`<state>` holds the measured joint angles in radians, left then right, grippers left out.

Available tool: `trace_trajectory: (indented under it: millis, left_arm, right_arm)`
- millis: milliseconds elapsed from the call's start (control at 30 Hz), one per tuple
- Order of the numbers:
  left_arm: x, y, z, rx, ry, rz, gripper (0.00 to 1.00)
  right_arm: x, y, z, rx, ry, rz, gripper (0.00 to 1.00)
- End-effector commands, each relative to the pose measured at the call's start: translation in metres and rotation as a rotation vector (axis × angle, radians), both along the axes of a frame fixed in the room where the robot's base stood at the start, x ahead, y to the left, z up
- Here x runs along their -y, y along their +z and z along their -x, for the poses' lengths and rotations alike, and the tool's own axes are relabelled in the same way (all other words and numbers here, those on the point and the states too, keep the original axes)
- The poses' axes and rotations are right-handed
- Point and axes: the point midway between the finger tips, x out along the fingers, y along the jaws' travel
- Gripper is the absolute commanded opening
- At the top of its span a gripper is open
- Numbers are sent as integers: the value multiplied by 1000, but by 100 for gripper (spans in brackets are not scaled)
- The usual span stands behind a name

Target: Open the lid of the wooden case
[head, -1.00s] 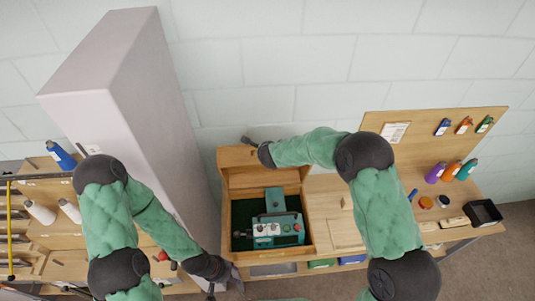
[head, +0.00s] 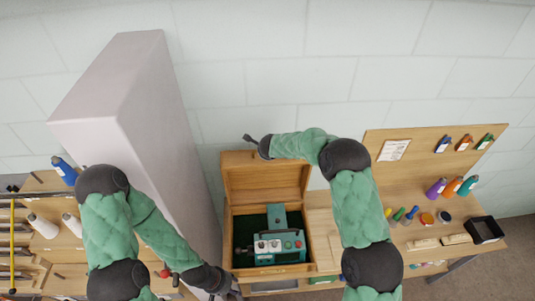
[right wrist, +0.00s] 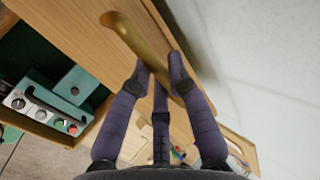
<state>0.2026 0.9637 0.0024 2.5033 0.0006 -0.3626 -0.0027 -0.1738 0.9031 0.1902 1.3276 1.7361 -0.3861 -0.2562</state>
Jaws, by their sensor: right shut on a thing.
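The wooden case (head: 228,240) stands on the bench in the head view. Its lid (head: 265,178) is raised at the back, its inner face showing. A teal device (head: 277,244) with knobs and buttons sits inside; it also shows in the right wrist view (right wrist: 42,105). My right gripper (head: 249,138) is at the lid's upper left edge. In the right wrist view, its fingers (right wrist: 160,72) are closed around a brass handle (right wrist: 135,38) beside the lid's wood (right wrist: 85,22). My left gripper (head: 226,292) hangs low, left of the case and apart from it; its fingers are unclear.
A tall grey cabinet (head: 125,125) stands left of the case. Right of it, the bench holds bottles (head: 452,186), small tools (head: 405,213) and a black tray (head: 485,230) before a pegboard (head: 435,150). A wall lies close behind.

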Motion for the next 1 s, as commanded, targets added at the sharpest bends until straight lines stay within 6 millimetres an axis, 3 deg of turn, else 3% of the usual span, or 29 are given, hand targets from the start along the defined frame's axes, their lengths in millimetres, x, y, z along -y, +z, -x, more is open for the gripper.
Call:
trace_trajectory:
  millis: [567,600,667,1000]
  left_arm:
    - [0,1,0,0,0,0,40]
    - [0,1,0,0,0,0,40]
    - [0,1,0,0,0,0,40]
    - [0,1,0,0,0,0,40]
  right_arm:
    - [1,5,-6,8,-3,-2,0]
    - [1,5,-7,9,-3,-2,24]
    - [1,5,-6,8,-3,-2,41]
    - [0,1,-4,1,-1,-1,44]
